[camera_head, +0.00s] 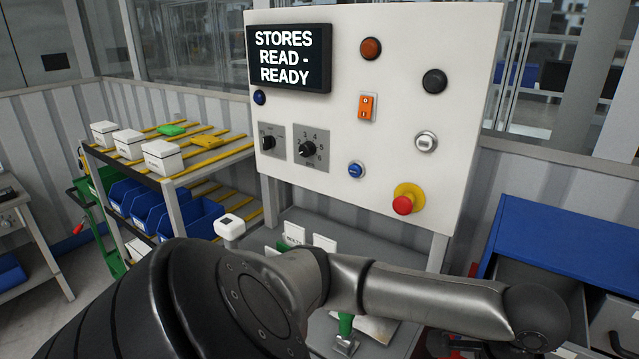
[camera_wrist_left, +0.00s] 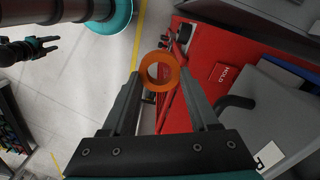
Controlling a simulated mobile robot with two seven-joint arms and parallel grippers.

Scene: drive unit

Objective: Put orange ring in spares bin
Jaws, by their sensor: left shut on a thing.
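The orange ring (camera_wrist_left: 160,72) is held between the fingertips of my left gripper (camera_wrist_left: 160,76) in the left wrist view. The gripper is shut on it, and a red surface and the grey floor show behind it. In the head view my left arm crosses the foreground, and its gripper and the ring are hidden. My right gripper (camera_wrist_left: 38,48) shows small and dark at the left of the left wrist view, its fingers apart and empty. No bin that I can read as the spares bin is in view.
The red surface (camera_wrist_left: 198,95) bears a label reading HOLD (camera_wrist_left: 225,73). Blue bins (camera_head: 161,207) stand on a rack at the left in the head view. A white control panel (camera_head: 330,125) stands at the middle, and a blue-topped cabinet (camera_head: 565,235) at the right.

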